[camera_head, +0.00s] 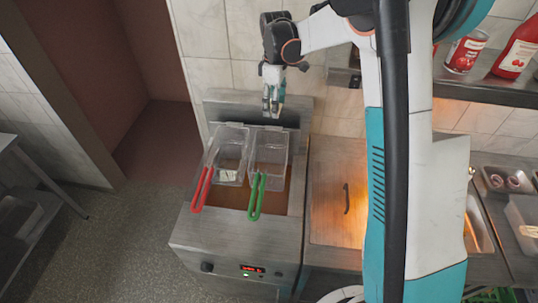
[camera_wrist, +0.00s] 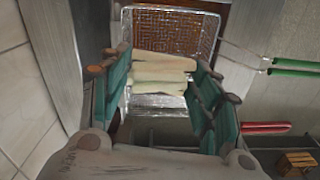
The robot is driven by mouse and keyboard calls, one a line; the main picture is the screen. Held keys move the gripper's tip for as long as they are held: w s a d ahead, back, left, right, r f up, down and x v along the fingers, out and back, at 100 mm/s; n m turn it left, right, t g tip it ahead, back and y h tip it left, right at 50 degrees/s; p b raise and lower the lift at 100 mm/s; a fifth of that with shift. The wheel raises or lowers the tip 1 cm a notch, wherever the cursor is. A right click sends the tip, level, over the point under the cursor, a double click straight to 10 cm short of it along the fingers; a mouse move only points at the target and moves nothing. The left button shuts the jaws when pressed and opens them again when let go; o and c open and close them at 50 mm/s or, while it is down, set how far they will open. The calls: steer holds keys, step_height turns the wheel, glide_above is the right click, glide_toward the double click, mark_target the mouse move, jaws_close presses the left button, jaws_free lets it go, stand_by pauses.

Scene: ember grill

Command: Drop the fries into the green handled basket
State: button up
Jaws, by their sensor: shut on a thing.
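My gripper (camera_head: 272,103) is above the back of the fryer in the head view, over the rear end of the green-handled basket (camera_head: 268,147). In the wrist view it is shut on the fries (camera_wrist: 160,74), a bundle of pale yellow sticks between its teal fingers. The wire basket (camera_wrist: 205,28) shows behind the fries, with its green handle (camera_wrist: 293,65) stretching to the right. In the head view the green handle (camera_head: 257,197) points to the front. The fries are too small to make out in the head view.
A red-handled basket (camera_head: 230,143) sits close on the left of the green-handled one, with a small pale thing (camera_head: 228,176) in it. The fryer (camera_head: 230,245) has a raised back panel near the tiled wall. A closed metal surface (camera_head: 330,200) lies to the right.

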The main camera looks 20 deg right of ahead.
steer(key=shift+s+f+b, duration=0.15)
steer(key=shift+f+b, duration=0.2)
steer(key=shift+f, duration=0.25)
step_height(320, 180, down, 4)
steer(key=shift+f+b, duration=0.25)
steer(key=shift+b, duration=0.8)
steer(key=o, duration=1)
steer(key=shift+r, duration=0.15)
step_height(320, 180, up, 12)
steer(key=shift+f, duration=0.1)
